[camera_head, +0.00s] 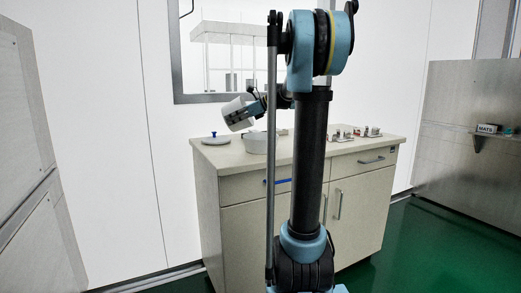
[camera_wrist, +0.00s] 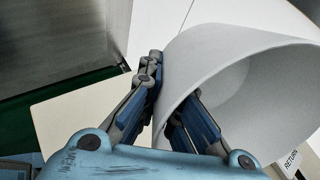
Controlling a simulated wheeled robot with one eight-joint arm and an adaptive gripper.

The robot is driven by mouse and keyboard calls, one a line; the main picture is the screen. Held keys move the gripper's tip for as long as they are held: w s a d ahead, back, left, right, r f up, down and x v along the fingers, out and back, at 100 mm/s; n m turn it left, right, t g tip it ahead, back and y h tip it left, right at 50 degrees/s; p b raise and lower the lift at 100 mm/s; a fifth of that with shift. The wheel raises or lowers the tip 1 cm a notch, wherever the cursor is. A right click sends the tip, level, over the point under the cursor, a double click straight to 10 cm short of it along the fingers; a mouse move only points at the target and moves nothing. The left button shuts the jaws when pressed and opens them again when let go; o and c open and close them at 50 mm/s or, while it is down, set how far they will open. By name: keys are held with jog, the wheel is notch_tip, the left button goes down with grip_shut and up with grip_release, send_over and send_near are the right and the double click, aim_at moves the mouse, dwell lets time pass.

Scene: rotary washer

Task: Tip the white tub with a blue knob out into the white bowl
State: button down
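The white tub (camera_head: 236,111) is held tilted above the left part of the cabinet top; it also fills the right of the wrist view (camera_wrist: 225,60). My gripper (camera_head: 254,108) is shut on its wall. In the wrist view my gripper (camera_wrist: 172,95) has one finger outside the wall and the other at its inner side. The visible inside of the tub looks plain; its bottom is partly hidden. The lid with the blue knob (camera_head: 215,140) lies apart on the cabinet top. The white bowl (camera_head: 256,144) stands right of the lid, below and right of the tub, partly hidden by my arm.
The beige cabinet (camera_head: 234,187) has several small metal items (camera_head: 355,133) on its right side. A wall with a window stands behind. A metal panel with a small shelf marked "MATS" (camera_head: 487,128) is at the right. Green floor (camera_head: 440,245) is clear there.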

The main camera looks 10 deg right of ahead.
jog(key=shift+w+a+f+g+h+b, duration=0.1)
jog(key=shift+a+f+g+h+b, duration=0.25)
jog(key=shift+f+h, duration=0.6)
jog(key=shift+a+r+g+h+b, duration=0.1)
jog(key=shift+a+g+h+b, duration=0.15)
jog(key=shift+h, duration=0.55)
jog(key=shift+a+r+g+h+b, duration=0.1)
jog(key=shift+g+h+b, duration=0.15)
jog(key=shift+h, duration=0.5)
jog(key=shift+w+a+f, duration=0.1)
jog(key=shift+a, duration=0.05)
jog(key=shift+w+a+f+n+g+h+b, duration=0.2)
jog(key=shift+a+f+h+b, duration=0.35)
jog(key=shift+f+h, duration=0.7)
jog(key=shift+w+a+f+n+g+h+b, duration=0.15)
jog(key=shift+a+f+g+h+b, duration=0.2)
jog(key=shift+a+f+h, duration=0.6)
jog(key=shift+w+a+f+n+g+h+b, duration=0.1)
jog(key=shift+w+a+f+g+h+b, duration=0.3)
jog(key=shift+f+h, duration=1.1)
jog(key=shift+s+f, duration=0.25)
jog(key=shift+f, duration=0.35)
jog(key=shift+s, duration=0.1)
